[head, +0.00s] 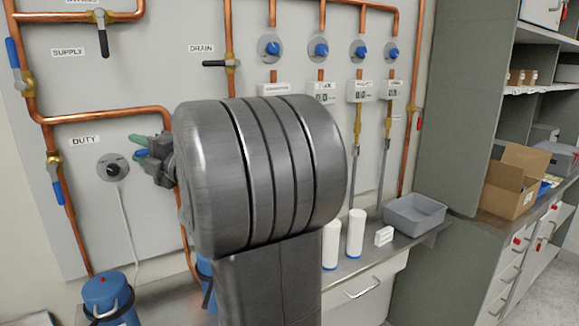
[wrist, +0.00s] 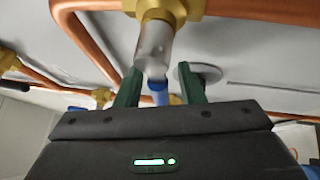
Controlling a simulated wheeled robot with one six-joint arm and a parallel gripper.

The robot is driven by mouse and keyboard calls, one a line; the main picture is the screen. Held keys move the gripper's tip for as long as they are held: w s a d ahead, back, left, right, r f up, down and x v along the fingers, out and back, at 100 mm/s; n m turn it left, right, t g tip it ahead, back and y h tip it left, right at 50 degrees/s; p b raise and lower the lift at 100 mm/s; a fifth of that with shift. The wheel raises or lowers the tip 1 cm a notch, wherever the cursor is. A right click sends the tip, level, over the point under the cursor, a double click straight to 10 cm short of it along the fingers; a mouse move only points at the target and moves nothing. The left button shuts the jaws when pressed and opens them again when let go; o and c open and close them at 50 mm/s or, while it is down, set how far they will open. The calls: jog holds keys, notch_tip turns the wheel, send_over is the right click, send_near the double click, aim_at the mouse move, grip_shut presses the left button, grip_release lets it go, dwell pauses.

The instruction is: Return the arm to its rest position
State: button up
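My arm's large dark grey link fills the middle of the head view. My gripper (head: 143,145) shows at its left edge, near the pipe panel and partly hidden by the arm. In the wrist view, the two green fingers of my gripper (wrist: 160,90) stand apart. A blue piece (wrist: 158,92) shows between them, and I cannot tell whether it touches either finger. A clear cylinder (wrist: 152,48) under a brass fitting (wrist: 165,8) is just beyond the fingers.
Copper pipes (head: 105,115) with valves run over the panel close to my gripper. A steel bench below carries white cylinders (head: 355,233) and a grey tray (head: 415,213). A blue canister (head: 108,297) stands at lower left. A shelf with an open cardboard box (head: 512,183) is at right.

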jog(key=shift+b, duration=0.4)
jog(key=b+v, duration=0.2)
jog(key=v, duration=1.2)
jog(key=shift+n+g+h, duration=0.3)
jog(key=shift+n, duration=0.4)
jog(key=p+x, duration=0.5)
jog(key=x, duration=0.9)
jog(key=shift+d+p, duration=0.1)
jog(key=shift+p, duration=0.25)
jog(key=shift+f, duration=0.15)
